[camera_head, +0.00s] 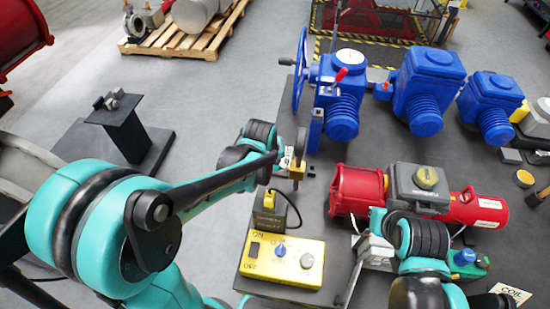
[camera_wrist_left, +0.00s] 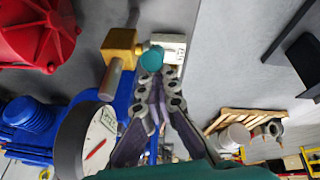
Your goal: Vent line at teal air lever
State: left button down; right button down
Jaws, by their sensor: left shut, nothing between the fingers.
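In the left wrist view a round teal part (camera_wrist_left: 152,59), which looks like the air lever's end, sits between a brass block (camera_wrist_left: 120,46) and a white label plate (camera_wrist_left: 168,48). My left gripper (camera_wrist_left: 158,74) is shut and empty, its fingertips right at the teal part; whether they touch it I cannot tell. In the head view my left arm reaches to the brass fitting (camera_head: 291,163) at the bench's left edge; the teal part and fingertips are not distinct there.
Blue actuators (camera_head: 425,82) stand along the back, the nearest with a handwheel (camera_head: 301,72). A red cylinder actuator (camera_head: 357,190) lies to the right. A yellow ON/OFF box (camera_head: 282,262) is in front. A black stand (camera_head: 126,128) and a pallet (camera_head: 190,35) are on the left floor.

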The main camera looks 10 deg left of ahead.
pick_arm(q)
jog(key=shift+s+f, duration=0.1)
jog(key=shift+s, duration=0.1)
jog(key=shift+s+f+t+b, duration=0.15)
jog(key=shift+s+t+b, duration=0.1)
jog(key=shift+t+b, duration=0.15)
jog(key=shift+s+f+b, duration=0.55)
jog(key=shift+s+f, duration=0.15)
jog(key=shift+s, duration=0.25)
jog(key=shift+s+f+b, duration=0.75)
jog(key=shift+s+f, duration=0.2)
jog(key=shift+s, duration=0.05)
